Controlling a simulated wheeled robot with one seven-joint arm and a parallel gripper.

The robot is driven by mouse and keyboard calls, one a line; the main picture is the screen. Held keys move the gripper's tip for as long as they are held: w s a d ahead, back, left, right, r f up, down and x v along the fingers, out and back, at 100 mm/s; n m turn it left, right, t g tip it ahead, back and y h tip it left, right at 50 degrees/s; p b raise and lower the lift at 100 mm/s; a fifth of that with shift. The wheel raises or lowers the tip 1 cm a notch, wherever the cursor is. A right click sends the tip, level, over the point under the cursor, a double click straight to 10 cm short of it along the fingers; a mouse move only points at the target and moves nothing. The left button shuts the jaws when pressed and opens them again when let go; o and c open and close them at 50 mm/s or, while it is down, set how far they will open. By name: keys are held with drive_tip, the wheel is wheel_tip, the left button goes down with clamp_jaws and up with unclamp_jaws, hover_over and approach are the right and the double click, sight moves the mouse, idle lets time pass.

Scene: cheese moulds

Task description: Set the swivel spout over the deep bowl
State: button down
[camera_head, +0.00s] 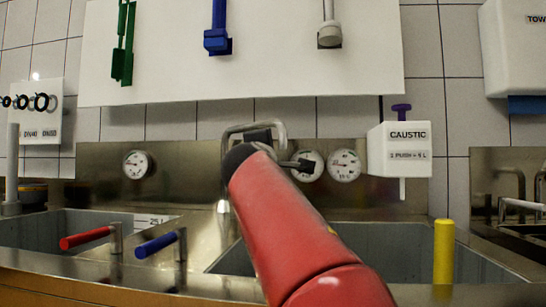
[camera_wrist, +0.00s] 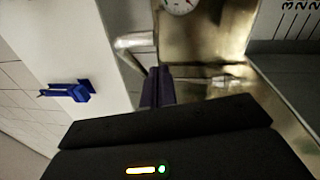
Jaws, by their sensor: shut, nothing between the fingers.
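The swivel spout (camera_head: 238,128) is a bent metal tube rising from the ledge between two sink bowls. Its arch stands behind my gripper, and its outlet is hard to make out. In the wrist view part of the metal tube (camera_wrist: 135,41) shows close beside the fingers. My gripper (camera_head: 262,138) is shut and empty at the arch; I cannot tell whether it touches the tube. Its dark fingers (camera_wrist: 155,88) show in the wrist view. The left bowl (camera_head: 75,222) has a 25 L mark; the right bowl (camera_head: 390,240) is partly behind my arm. Which is deeper is unclear.
A red lever (camera_head: 85,238) and a blue lever (camera_head: 158,243) stand at the front ledge. A yellow post (camera_head: 444,250) rises at the right bowl. A caustic dispenser (camera_head: 400,150) and gauges (camera_head: 344,165) are on the wall side. Brushes hang above on a white board (camera_head: 160,60).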

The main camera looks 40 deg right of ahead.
drive_tip(key=s+a+f+b, duration=0.1)
drive_tip(key=s+a, duration=0.4)
drive_tip(key=s, duration=0.2)
drive_tip(key=shift+s+b, duration=0.35)
drive_tip(key=shift+s, duration=0.05)
drive_tip(key=shift+f, duration=0.1)
